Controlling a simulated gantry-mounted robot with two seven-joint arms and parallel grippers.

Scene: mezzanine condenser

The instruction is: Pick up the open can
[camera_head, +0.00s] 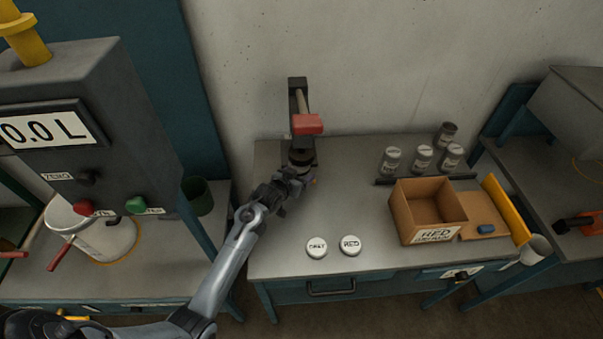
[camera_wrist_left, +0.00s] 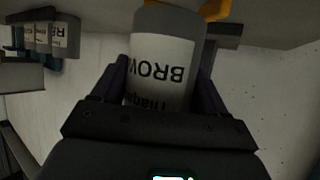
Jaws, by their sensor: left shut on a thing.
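A can with a white label (camera_wrist_left: 162,70) reading "BROW…" fills the middle of the left wrist view, between the two dark fingers. In the head view its dark brown top (camera_head: 301,157) shows below the red-handled press (camera_head: 307,124) against the wall. My left gripper (camera_head: 294,175) is shut around this can's side. The can's lower part is hidden by the gripper, and I cannot tell whether it rests on a surface. My right gripper is in neither view.
Several cans (camera_head: 422,158) stand along the table's back right, with a dark-topped can (camera_head: 446,132) behind them. Two white lids, one grey-marked (camera_head: 317,247) and one marked RED (camera_head: 350,245), lie near the front. An open cardboard box (camera_head: 430,232) stands right. The mid-table is clear.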

